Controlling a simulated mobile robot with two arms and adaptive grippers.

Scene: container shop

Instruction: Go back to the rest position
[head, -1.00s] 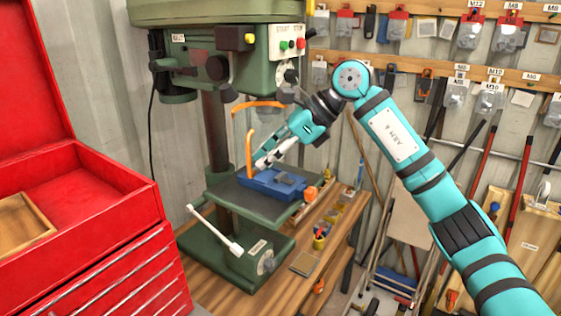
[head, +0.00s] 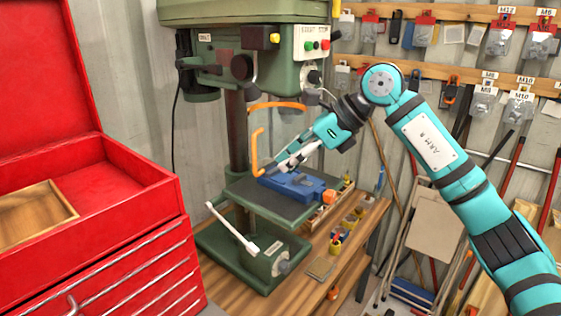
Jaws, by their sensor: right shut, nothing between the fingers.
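My right gripper (head: 273,171) is turquoise with pale fingers and is shut with nothing held. It hangs just above the blue vise (head: 296,187) on the drill press table (head: 262,202), close to the press column. Whether the fingertips touch the vise I cannot tell. My right arm comes in from the lower right and bends at a high elbow joint. My left gripper is out of view.
The green drill press (head: 265,55) stands on a wooden bench, with an orange guard (head: 257,155) beside my right gripper. An open red tool chest (head: 120,255) fills the left. Small cups (head: 336,246) stand on the bench's right side. Pegboard parts hang behind.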

